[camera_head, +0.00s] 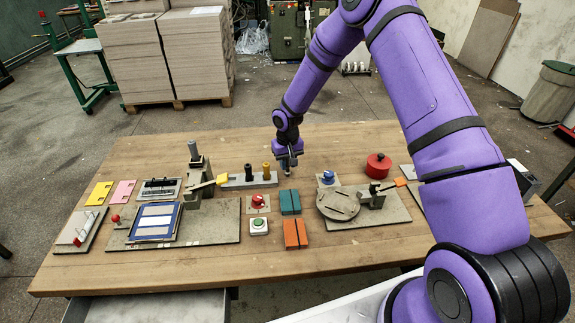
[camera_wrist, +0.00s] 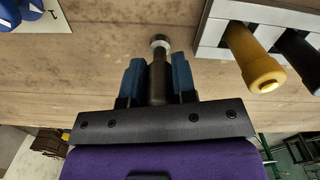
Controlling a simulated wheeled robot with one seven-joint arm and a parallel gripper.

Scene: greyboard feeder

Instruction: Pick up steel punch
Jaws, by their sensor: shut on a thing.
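The steel punch (camera_wrist: 158,72), a dark cylinder with a narrower neck and a pale tip, is between the blue fingers of my gripper (camera_wrist: 156,80) in the wrist view. The fingers are shut on it from both sides. In the head view my gripper (camera_head: 287,167) is above the wooden table, just right of the grey holder block (camera_head: 235,184). The punch is mostly hidden there by the fingers. The holder carries a yellow-handled tool (camera_wrist: 255,65) and a black-handled tool (camera_head: 248,169). The punch is outside the holder, beside it.
The wooden table (camera_head: 330,255) carries a red button (camera_head: 258,201), a green button (camera_head: 259,225), teal blocks (camera_head: 290,202), orange blocks (camera_head: 295,233), a blue knob (camera_head: 327,177), a round-plate fixture (camera_head: 338,205) and a red pot (camera_head: 378,165). Bare table lies behind my gripper.

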